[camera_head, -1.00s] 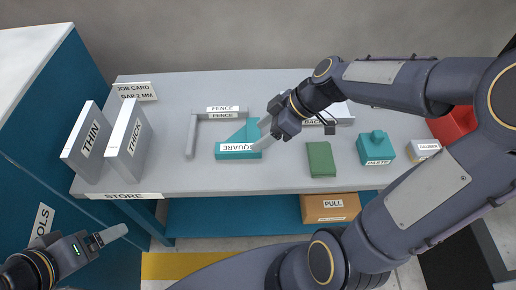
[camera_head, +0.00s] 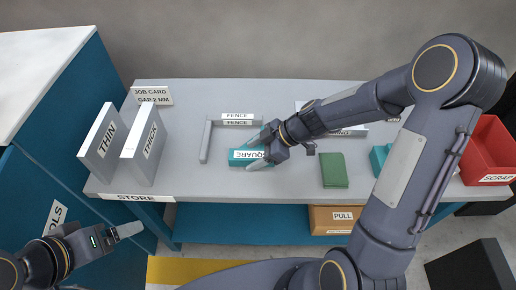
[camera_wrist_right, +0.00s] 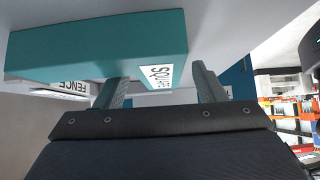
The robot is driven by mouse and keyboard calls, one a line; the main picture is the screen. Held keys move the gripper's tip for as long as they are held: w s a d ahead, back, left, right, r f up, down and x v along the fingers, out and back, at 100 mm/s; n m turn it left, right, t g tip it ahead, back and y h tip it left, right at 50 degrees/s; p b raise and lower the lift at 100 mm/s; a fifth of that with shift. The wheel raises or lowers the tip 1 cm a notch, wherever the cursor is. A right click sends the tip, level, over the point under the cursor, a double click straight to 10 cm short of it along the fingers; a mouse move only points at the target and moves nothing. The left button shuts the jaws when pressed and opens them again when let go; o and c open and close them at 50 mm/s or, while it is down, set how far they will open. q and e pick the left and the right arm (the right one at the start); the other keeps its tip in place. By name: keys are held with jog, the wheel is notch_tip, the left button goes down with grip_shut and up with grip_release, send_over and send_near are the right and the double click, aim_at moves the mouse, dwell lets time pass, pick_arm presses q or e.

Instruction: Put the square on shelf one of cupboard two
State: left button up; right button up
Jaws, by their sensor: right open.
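The THIN (camera_head: 98,145) and THICK (camera_head: 143,148) plates stand on the bench's left. A green block (camera_head: 333,170) lies right of the square; a teal block (camera_head: 379,158) is partly behind my arm. A red SCRAP bin (camera_head: 490,150) is at right.

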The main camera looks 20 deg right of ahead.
jog(key=c, duration=1.4)
jog(key=shift+r, duration=0.2)
